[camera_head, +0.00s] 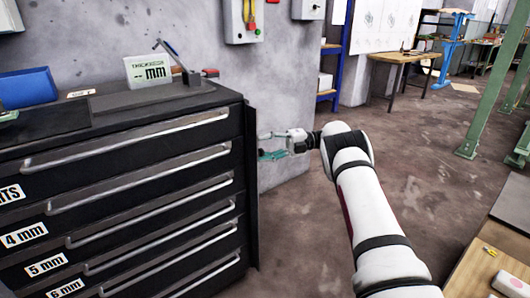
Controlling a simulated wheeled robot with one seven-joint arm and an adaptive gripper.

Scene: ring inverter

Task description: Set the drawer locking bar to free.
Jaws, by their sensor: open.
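The black drawer cabinet (120,190) fills the left side of the head view. Its drawers are closed and have long silver handles. A dark upright bar (251,190), which looks like the locking bar, runs down the cabinet's right front edge, beside the handles' ends and not across them. My gripper (264,145) is open and empty just right of the bar's upper part, its fingers pointing left at it. A narrow gap seems to separate the fingertips from the bar; I cannot tell whether they touch.
On the cabinet top are a thickness display (148,70), a small lever device (180,65) and a blue box (27,87). A grey wall (285,90) stands behind. A wooden table (480,265) is at the lower right. The floor (430,190) beyond my arm is clear.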

